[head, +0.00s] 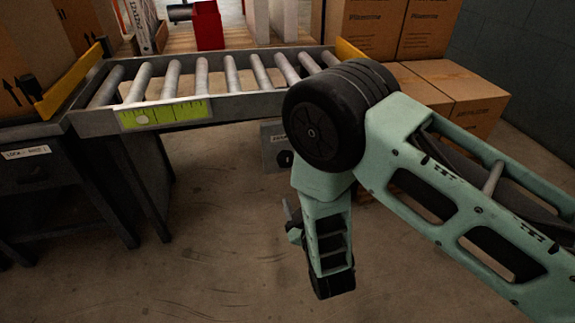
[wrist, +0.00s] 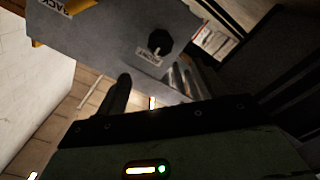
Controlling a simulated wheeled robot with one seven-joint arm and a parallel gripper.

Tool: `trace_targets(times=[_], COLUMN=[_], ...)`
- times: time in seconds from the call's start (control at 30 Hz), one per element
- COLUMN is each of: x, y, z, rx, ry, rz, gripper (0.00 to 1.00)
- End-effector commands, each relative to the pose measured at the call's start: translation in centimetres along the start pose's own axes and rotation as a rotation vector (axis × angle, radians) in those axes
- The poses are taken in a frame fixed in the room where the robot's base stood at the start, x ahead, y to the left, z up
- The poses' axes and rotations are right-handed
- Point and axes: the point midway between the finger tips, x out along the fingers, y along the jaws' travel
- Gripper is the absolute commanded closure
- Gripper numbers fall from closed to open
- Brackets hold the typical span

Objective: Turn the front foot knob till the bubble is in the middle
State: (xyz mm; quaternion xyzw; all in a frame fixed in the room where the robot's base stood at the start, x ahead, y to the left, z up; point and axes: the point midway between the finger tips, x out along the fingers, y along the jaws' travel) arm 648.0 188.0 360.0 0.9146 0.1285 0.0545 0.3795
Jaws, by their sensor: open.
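The level (head: 168,113) is a yellow-green strip with dark marks on the front rail of the roller conveyor. Its pale round bubble (head: 142,119) sits left of the middle. In the wrist view, a black knob (wrist: 159,41) with a pale pointer sticks out of a grey panel (wrist: 105,35), above a small label that seems to read FRONT. My gripper (wrist: 152,82) is open, with its fingers below the knob in the picture and apart from it. In the head view, my arm hangs in front of the conveyor and its fingers are mostly hidden.
The roller conveyor (head: 100,122) spans the left and middle, with yellow end guides. A dark cabinet (head: 45,175) stands at left. Cardboard boxes (head: 455,90) are stacked at right. A label reading BACK (wrist: 54,6) shows in the wrist view. The floor in front is clear.

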Motion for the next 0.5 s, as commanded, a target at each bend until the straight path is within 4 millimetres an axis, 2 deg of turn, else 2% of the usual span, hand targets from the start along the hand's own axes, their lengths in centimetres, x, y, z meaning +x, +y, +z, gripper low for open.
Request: trace_targets(times=[0.1, 0.5], x=[2.6, 10.7], y=[-0.2, -0.2], z=[0.3, 0.3], rx=[0.003, 0.003], ry=[0.002, 0.000], rz=[0.005, 0.003], gripper=[0.30, 0.30])
